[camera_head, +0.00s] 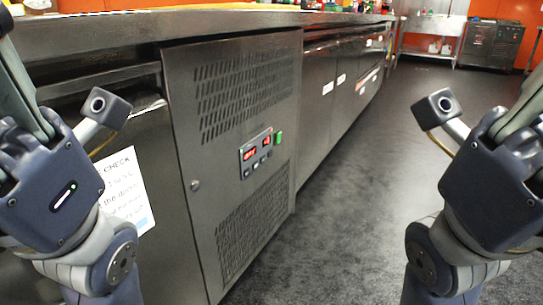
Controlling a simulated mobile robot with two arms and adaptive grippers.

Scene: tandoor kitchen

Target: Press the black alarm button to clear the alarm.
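A small control panel (256,153) is set in the steel front of a refrigeration unit (235,185), near the picture's middle. It has two red lit displays and a row of small dark buttons (256,165) along its lower edge. A green switch (278,138) sits just right of the panel. Which dark button is the alarm button is too small to tell. My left gripper (22,95) is at the left edge, and my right gripper (515,112) at the right edge. Both point upward, apart from the panel, with their fingertips cut off or hidden.
A steel counter (180,22) runs above the unit and away to the back. A paper notice (125,190) hangs on the left door, partly behind my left arm. Dark floor (345,205) lies clear to the right. A steel table (430,25) stands at the back.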

